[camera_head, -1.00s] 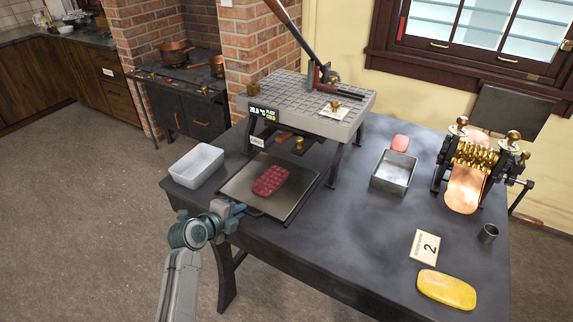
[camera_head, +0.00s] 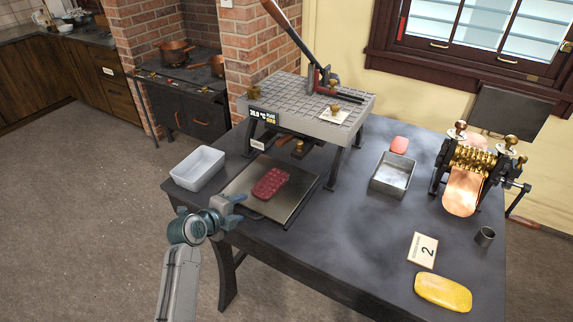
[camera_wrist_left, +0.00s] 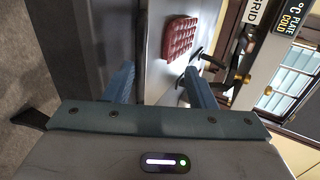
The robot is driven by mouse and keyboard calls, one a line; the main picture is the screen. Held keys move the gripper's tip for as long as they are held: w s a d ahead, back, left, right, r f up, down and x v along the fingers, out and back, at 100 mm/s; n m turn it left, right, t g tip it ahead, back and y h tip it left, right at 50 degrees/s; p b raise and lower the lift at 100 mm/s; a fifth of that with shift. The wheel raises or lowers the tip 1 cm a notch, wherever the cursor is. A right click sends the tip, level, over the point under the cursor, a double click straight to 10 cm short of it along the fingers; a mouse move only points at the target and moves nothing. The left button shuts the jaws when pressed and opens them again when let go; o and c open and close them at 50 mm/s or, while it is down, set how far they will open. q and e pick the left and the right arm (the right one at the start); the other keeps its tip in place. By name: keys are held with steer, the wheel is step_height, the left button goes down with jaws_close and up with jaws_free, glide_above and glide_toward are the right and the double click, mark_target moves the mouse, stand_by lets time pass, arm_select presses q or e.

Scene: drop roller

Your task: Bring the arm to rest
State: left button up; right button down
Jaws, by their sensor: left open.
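My left arm comes in from the lower left in the head view. Its gripper (camera_head: 238,206) is open and empty by the near left edge of the dark table (camera_head: 330,228). A dark red slab of moulded pieces (camera_head: 271,184) lies on the metal tray (camera_head: 294,207) beyond the gripper, apart from it. The left wrist view shows the two blue fingers (camera_wrist_left: 160,88) spread, with the red slab (camera_wrist_left: 180,40) ahead of them. My right gripper does not show.
A white tub (camera_head: 197,168) stands left of the tray. A grid-topped press (camera_head: 300,108) stands behind it.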

arm_select(q)
steer(key=shift+o, duration=1)
steer(key=shift+w+r, duration=0.15)
steer(key=shift+r, duration=0.5)
steer(key=shift+w+r, duration=0.15)
steer(key=shift+r, duration=0.6)
steer(key=shift+c, duration=1.1)
steer(key=shift+s+d, duration=0.1)
steer(key=shift+s, duration=0.25)
steer(key=shift+f, duration=0.3)
steer(key=s+a+f+n+g+y, duration=0.2)
steer(key=s+a+n, duration=0.45)
steer(key=s, duration=0.65)
steer(key=s+a+f+n+g+y, duration=0.2)
steer(key=s+a+n+g+y, duration=0.1)
steer(key=s+n, duration=0.8)
steer(key=s+a+f+n+g+y, duration=0.2)
steer(key=s+a+n, duration=0.3)
steer(key=s, duration=1)
step_height(320, 180, down, 30)
steer(key=a+g, duration=0.1)
steer(key=a, duration=0.1)
steer(key=s+a+f+n+g, duration=0.1)
steer(key=s+f, duration=1.7)
steer(key=f, duration=0.1)
steer(key=shift+s+f, duration=0.15)
steer(key=shift+f, duration=0.15)
